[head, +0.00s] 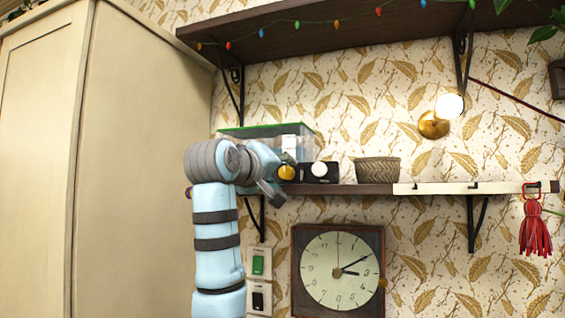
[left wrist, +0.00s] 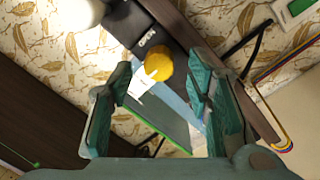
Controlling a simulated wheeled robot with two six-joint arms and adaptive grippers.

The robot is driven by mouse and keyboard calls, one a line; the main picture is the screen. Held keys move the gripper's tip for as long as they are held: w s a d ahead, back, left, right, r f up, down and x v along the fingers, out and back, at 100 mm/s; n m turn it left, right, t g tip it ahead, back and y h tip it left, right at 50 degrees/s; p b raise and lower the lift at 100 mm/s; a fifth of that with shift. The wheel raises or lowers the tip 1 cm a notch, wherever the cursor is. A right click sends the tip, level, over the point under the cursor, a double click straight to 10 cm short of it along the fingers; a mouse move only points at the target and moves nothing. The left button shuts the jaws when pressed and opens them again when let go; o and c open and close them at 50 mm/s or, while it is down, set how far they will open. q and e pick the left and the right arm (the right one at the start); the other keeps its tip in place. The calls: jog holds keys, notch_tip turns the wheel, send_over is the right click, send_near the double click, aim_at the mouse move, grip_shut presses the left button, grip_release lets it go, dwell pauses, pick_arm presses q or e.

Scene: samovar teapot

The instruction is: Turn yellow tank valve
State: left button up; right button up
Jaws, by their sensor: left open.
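The yellow valve (head: 287,172) is a round knob on the front of the clear tank with a green rim (head: 262,130), which stands on the shelf. My left gripper (head: 271,191) is just in front of the tank, close to the valve, and partly hidden behind my own wrist. In the left wrist view the gripper (left wrist: 161,66) is open, with its two fingers apart and the yellow valve (left wrist: 159,62) appearing between their tips. I cannot tell whether either finger touches it. A white label (left wrist: 144,84) shows beside the valve. My right gripper is not in view.
A black box (head: 308,173) with a round white knob stands right of the valve. A woven basket (head: 377,170) is further right on the shelf (head: 362,189). A clock (head: 339,270) and switches (head: 259,263) are below. A tall cabinet (head: 130,150) fills the left.

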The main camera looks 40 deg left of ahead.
pick_arm(q)
jog(key=shift+w+a+r, duration=0.15)
jog(key=shift+w+a, duration=0.1)
jog(key=shift+w, duration=0.5)
jog(key=shift+w, duration=0.1)
grip_shut()
